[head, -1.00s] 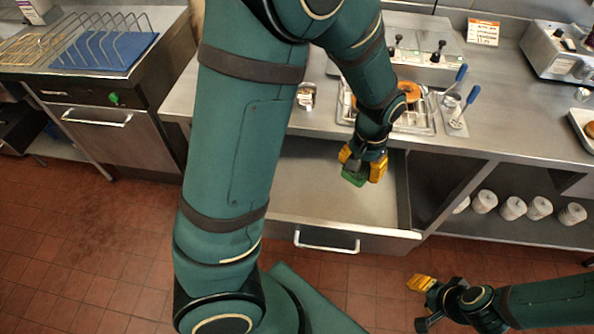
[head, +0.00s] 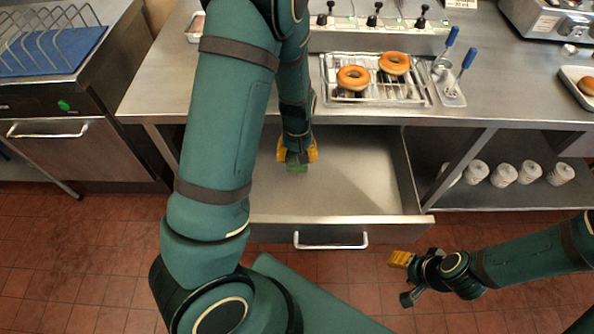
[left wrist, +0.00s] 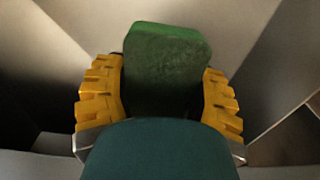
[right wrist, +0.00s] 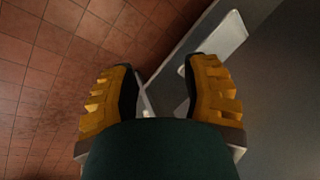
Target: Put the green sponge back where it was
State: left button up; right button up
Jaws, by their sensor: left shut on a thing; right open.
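The green sponge (head: 292,167) is between the yellow fingers of my left gripper (head: 297,155), which is shut on it. In the left wrist view the sponge (left wrist: 167,65) stands up between both fingers. In the head view the sponge shows over the inside of the open drawer (head: 350,190); whether it touches the drawer floor I cannot tell. My right gripper (head: 402,259) is open and empty, over the tiled floor in front of the drawer. In the right wrist view its fingers (right wrist: 160,95) are apart with nothing between them.
A wire rack tray (head: 375,102) with two doughnuts (head: 353,78) stands on the steel counter above the drawer. Blue-handled tools (head: 462,73) lie beside it. Several white rolls (head: 503,175) stand on the shelf at right. The drawer around the sponge looks empty.

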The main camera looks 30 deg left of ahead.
pick_arm(q)
jog(key=shift+f+b, duration=0.85)
jog(key=shift+f, duration=2.3)
jog(key=shift+f, duration=0.1)
jog(key=o, duration=1.2)
jog(key=shift+c, duration=0.2)
notch_tip(320, 180, up, 12)
jog(key=p, duration=0.4)
